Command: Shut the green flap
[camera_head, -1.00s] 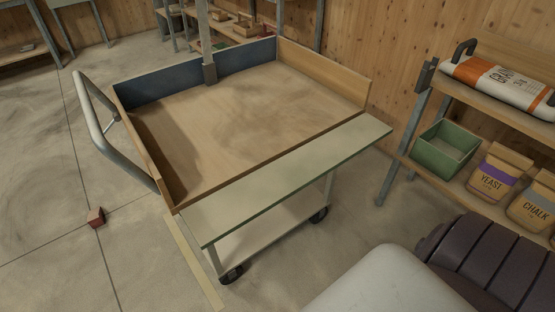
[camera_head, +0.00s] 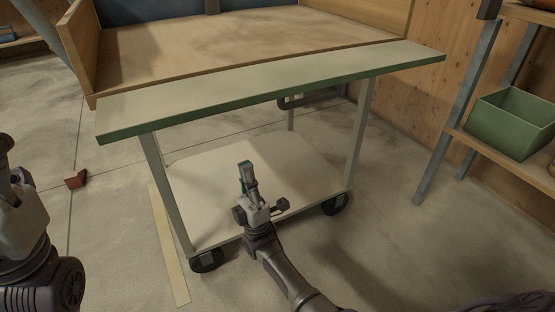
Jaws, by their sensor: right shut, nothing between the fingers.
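The green flap (camera_head: 270,88) is a long pale board with a green edge. It sticks out level from the near side of the wooden cart box, so that side is open. A dark handle (camera_head: 300,102) shows just below its front edge. My right gripper (camera_head: 246,170) is shut and empty. In the picture it is below the flap, in front of the cart's lower shelf, apart from the flap. Part of my left arm shows at the left edge; I cannot make out its fingers.
The cart's pale lower shelf (camera_head: 200,185) and legs are below the flap, with black wheels (camera_head: 336,205). A wooden rack with a green bin (camera_head: 510,122) stands on the right. A small red block (camera_head: 76,179) lies on the floor at left. Floor between cart and rack is clear.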

